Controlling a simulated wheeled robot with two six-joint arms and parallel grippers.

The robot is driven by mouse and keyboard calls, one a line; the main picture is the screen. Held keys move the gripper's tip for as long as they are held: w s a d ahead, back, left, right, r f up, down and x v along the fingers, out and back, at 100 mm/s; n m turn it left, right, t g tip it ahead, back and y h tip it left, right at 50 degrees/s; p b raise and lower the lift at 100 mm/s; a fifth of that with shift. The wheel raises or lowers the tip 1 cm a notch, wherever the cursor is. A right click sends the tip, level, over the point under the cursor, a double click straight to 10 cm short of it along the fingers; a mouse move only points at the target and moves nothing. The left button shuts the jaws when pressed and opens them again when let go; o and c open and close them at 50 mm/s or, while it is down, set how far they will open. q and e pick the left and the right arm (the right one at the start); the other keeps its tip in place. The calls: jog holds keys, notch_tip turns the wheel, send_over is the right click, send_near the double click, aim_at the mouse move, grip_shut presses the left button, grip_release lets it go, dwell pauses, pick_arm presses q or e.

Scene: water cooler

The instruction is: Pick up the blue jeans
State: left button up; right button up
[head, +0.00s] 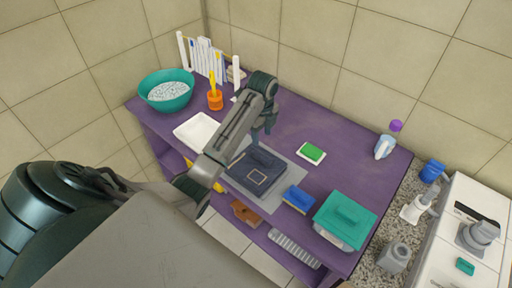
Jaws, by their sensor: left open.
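The blue jeans (254,176) lie folded, dark navy with a pale square outline on them, on a grey mat (290,165) on the purple table. My left arm comes in from the left and reaches over the table. My left gripper (263,137) is open and points down over the back edge of the jeans, with nothing seen in it. I cannot tell how high its fingertips are above the cloth. My right gripper is not in view.
A white tray (192,130) lies left of the jeans. A blue sponge (298,198) and a teal-lidded box (344,219) stand at the right front. A green sponge (312,152), spray bottle (384,147), orange holder (215,101) and teal basin (167,97) stand around.

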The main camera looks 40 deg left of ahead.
pick_arm(q)
jog(key=b, duration=0.2)
send_over(262, 155)
notch_tip(262, 155, down, 4)
jog(key=shift+w+a+f, duration=0.1)
jog(key=shift+a, duration=0.05)
jog(key=shift+f, duration=0.25)
jog(key=shift+f+p, duration=0.2)
jog(key=shift+p, duration=0.25)
jog(key=f, duration=0.1)
jog(key=f+p, duration=0.2)
jog(key=f, duration=0.1)
jog(key=shift+s, duration=0.25)
jog(key=shift+f, duration=0.35)
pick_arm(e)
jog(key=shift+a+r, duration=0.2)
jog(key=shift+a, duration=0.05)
pick_arm(q)
jog(key=c, duration=0.9)
grip_shut()
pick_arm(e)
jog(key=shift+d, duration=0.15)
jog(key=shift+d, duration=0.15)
pick_arm(q)
jog(key=shift+w+r, duration=0.1)
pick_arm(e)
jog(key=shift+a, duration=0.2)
